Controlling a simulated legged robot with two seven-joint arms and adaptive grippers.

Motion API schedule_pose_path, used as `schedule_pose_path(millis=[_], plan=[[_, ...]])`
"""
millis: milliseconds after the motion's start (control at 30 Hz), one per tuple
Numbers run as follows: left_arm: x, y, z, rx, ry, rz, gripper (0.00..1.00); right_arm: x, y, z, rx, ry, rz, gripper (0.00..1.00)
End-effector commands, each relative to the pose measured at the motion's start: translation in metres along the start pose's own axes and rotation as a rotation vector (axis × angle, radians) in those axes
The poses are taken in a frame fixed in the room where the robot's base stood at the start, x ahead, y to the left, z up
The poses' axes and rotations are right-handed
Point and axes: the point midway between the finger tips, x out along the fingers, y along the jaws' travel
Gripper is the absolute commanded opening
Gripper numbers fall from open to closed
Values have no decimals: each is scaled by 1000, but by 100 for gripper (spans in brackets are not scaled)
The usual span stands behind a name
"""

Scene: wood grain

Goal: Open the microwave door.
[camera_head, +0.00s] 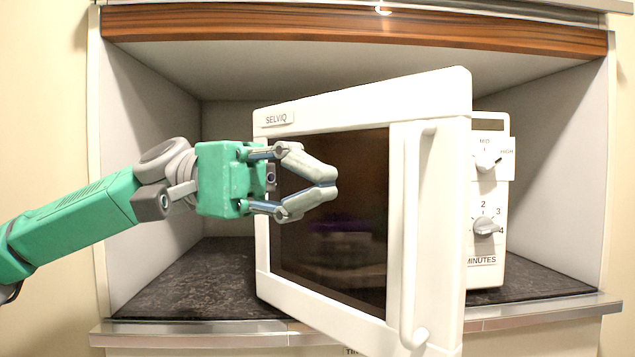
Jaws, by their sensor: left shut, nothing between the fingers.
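The white microwave door (429,95) stands partly open, swung out toward me, with its hinge side at the left and its free edge at the right. Its dark window (350,225) faces me. A white vertical handle (414,240) runs down the door's right side. The microwave body (489,275) shows to the right behind the door, with two dials. My left gripper (328,184) is shut and empty. It shows in front of the door's left part and window, to the left of the handle and apart from it. My right gripper is out of view.
The microwave sits in a grey-walled cabinet niche on a dark speckled shelf (180,283). A metal front edge (200,334) runs below, and a wood-grain strip (350,25) spans the top. Free room lies left of the microwave inside the niche.

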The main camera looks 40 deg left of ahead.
Motion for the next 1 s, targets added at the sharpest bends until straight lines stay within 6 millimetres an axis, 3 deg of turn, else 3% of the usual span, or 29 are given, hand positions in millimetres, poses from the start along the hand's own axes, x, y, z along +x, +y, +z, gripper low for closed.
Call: schedule_pose_path(millis=[467,800,1000], plan=[[-2,1,-1,0,2,-2,0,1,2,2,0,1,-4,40],[-66,-2,-2,0,5,10,0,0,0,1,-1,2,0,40],[-85,-3,-3,-2,2,8,0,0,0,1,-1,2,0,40]])
